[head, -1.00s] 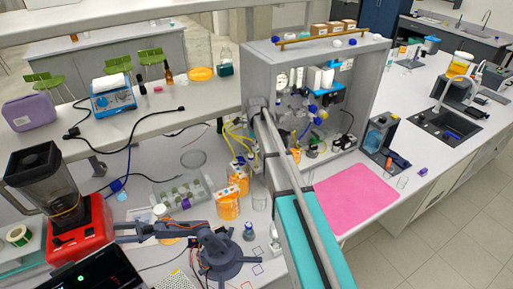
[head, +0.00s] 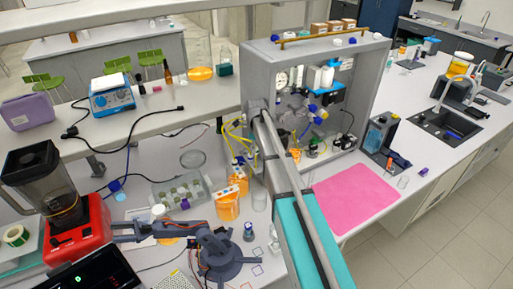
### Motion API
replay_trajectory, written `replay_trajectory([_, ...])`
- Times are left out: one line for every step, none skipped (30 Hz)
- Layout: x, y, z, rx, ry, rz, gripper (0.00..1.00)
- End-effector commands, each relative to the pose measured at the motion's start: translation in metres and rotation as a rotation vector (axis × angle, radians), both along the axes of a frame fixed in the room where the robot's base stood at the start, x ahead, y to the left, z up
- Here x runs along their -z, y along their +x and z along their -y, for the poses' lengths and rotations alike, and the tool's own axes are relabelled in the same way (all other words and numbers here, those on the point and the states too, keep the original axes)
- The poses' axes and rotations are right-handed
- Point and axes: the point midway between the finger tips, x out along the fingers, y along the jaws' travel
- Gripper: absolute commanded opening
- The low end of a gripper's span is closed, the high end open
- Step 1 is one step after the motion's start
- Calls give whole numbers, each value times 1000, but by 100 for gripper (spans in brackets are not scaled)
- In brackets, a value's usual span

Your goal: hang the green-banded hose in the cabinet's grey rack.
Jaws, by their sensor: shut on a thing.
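My gripper (head: 293,115) is inside the open grey cabinet (head: 252,72), small and partly lost among the fittings. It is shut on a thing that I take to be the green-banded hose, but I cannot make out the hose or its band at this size. My own arm runs up from the bottom of the head view and hides the cabinet's lower left. I cannot single out the grey rack among the fittings inside the cabinet.
A round gauge (head: 281,79), a white bottle (head: 327,77) and blue knobs (head: 320,113) crowd the cabinet. Yellow cables (head: 238,138) hang at its left. A pink mat (head: 355,192) lies clear in front. Orange beakers (head: 228,207) and a small desktop arm (head: 215,250) stand at the left.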

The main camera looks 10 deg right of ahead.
Motion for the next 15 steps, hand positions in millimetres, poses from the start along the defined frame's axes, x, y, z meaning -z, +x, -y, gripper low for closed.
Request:
replay_trajectory([4, 0, 0, 0, 0, 0, 0])
replay_trajectory([5, 0, 0, 0, 0, 0, 0])
replay_trajectory([6, 0, 0, 0, 0, 0, 0])
replay_trajectory([7, 0, 0, 0, 0, 0, 0])
replay_trajectory([8, 0, 0, 0, 0, 0, 0])
replay_trajectory([10, 0, 0, 0, 0, 0, 0])
replay_trajectory([11, 0, 0, 0, 0, 0, 0])
replay_trajectory([12, 0, 0, 0, 0, 0, 0])
replay_trajectory([13, 0, 0, 0, 0, 0, 0])
replay_trajectory([14, 0, 0, -1, 0, 0, 0])
replay_trajectory([15, 0, 0, -1, 0, 0, 0])
replay_trajectory([17, 0, 0, -1, 0, 0, 0])
replay_trajectory([18, 0, 0, -1, 0, 0, 0])
replay_trajectory([19, 0, 0, -1, 0, 0, 0])
replay_trajectory([20, 0, -1, -1, 0, 0, 0])
